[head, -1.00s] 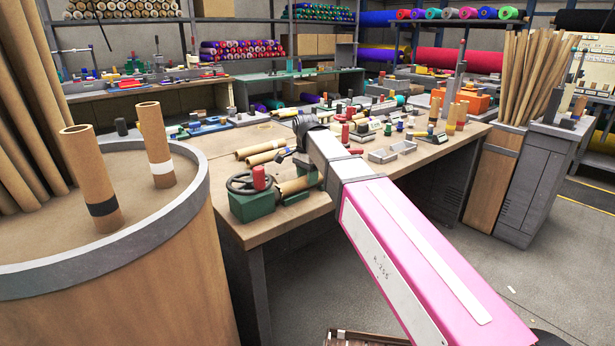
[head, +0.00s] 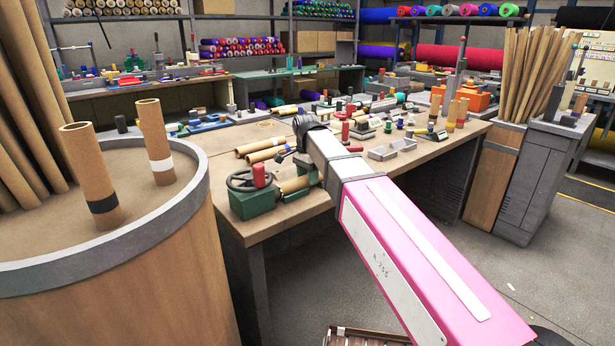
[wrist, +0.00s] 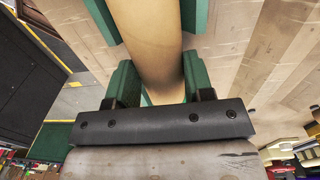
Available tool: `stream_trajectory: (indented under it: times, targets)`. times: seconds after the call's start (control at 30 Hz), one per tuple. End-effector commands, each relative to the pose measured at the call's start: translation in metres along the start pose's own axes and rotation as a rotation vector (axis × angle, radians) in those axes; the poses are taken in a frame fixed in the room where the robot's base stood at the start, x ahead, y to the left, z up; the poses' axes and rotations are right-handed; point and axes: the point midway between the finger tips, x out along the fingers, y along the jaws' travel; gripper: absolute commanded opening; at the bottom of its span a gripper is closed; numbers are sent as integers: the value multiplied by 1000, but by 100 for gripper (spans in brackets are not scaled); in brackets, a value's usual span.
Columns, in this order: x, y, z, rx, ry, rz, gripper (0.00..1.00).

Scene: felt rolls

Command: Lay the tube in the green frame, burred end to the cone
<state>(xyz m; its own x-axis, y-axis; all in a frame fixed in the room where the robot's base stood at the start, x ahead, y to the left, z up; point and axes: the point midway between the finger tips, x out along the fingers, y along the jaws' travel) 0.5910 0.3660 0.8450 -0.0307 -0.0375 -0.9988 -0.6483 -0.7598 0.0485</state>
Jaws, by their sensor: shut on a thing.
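The green frame (head: 254,203) stands at the near left corner of the workbench, with a dark handwheel and a red cylinder on it. A tan tube (head: 295,185) lies lengthwise at the frame, between its handwheel part and a green part further right. In the wrist view my gripper (wrist: 163,82) is shut on the tube (wrist: 149,35), with green parts of the frame (wrist: 103,20) beside it. My arm hides my gripper and part of the tube in the head view. I cannot make out the cone, the burred end, or whether the tube rests on the frame.
Two more tan tubes lie on the workbench (head: 285,222) behind the frame. Small fixtures and a grey tray (head: 392,150) fill the bench to the right. A round-topped stand (head: 110,245) at the left holds two upright tubes.

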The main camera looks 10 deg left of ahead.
Motion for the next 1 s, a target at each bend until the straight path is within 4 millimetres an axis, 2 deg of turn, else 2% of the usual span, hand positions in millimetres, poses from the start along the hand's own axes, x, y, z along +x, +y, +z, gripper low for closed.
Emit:
stream_trajectory:
  times: [0.33, 0.37, 0.43, 0.87, 1.0]
  targets:
    - [1, 0, 0, 0, 0, 0, 10]
    - [1, 0, 0, 0, 0, 0, 54]
    - [1, 0, 0, 0, 0, 0, 77]
    - [0, 0, 0, 0, 0, 0, 78]
    - [-6, -1, 0, 0, 0, -1, 78]
